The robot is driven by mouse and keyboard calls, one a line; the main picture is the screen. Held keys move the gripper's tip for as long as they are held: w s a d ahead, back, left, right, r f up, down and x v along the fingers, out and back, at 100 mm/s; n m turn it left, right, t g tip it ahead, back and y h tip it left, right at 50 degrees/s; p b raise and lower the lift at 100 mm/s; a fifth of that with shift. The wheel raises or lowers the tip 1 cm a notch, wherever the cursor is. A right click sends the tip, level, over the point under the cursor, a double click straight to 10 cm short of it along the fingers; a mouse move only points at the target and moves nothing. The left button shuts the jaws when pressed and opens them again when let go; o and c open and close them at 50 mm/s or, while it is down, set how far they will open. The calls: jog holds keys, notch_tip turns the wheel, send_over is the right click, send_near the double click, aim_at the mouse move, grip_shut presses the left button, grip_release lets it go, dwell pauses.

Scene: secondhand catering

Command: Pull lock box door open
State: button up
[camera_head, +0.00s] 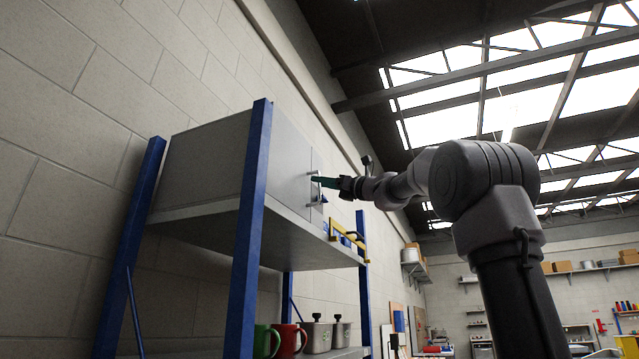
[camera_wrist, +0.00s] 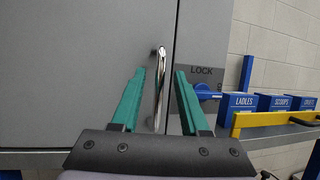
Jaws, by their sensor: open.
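The grey lock box (camera_head: 205,160) sits on the top shelf of a blue-posted rack. Its flat door (camera_wrist: 85,70) fills the left of the wrist view and looks shut. A shiny vertical bar handle (camera_wrist: 160,88) stands near the door's right edge. Right of the door seam is a panel marked LOCK (camera_wrist: 201,72), with a blue part (camera_wrist: 207,92) below the word, partly behind a finger. My gripper (camera_wrist: 161,74) is open, its green fingers on either side of the handle with gaps visible. In the head view my gripper (camera_head: 324,182) is at the box front.
A yellow bar (camera_wrist: 270,119) runs along the shelf edge at right, in front of blue bins (camera_wrist: 240,101) labelled LADLES and SCOOPS. Blue rack posts (camera_head: 250,225) flank the box. Mugs (camera_head: 287,338) and metal containers (camera_head: 318,335) stand on the lower shelf. A block wall is behind.

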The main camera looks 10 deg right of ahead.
jog(key=shift+x, duration=0.85)
grip_shut()
dwell(0.8)
